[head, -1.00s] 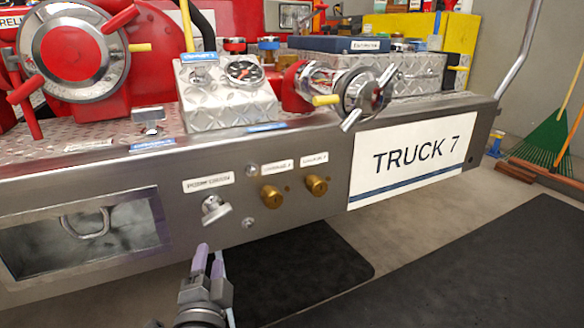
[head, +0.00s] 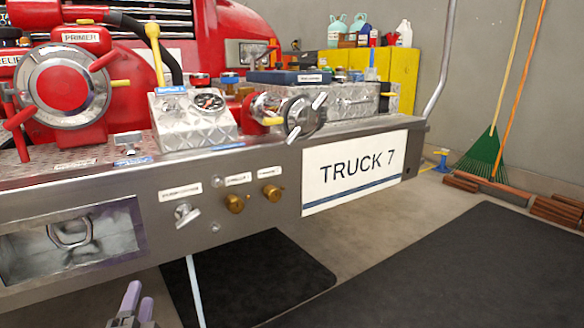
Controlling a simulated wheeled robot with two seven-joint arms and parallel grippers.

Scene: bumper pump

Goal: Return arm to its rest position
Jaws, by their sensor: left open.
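My left gripper (head: 134,302) is at the bottom of the head view, left of centre. Its two purple-grey fingers point up, apart, with nothing between them. It is below the bumper panel and touches nothing that I can see. The silver pump drain knob (head: 186,214) is on the front of the bumper (head: 235,205), above and to the right of the gripper. Two brass knobs, one on the left (head: 234,203) and one on the right (head: 271,193), sit beside it. My right gripper is not in view.
The bumper top carries a red pump body (head: 66,85), a gauge box (head: 190,118) and a chrome valve (head: 295,117). Black mats (head: 440,275) cover the floor. A green rake (head: 482,152) leans at the wall.

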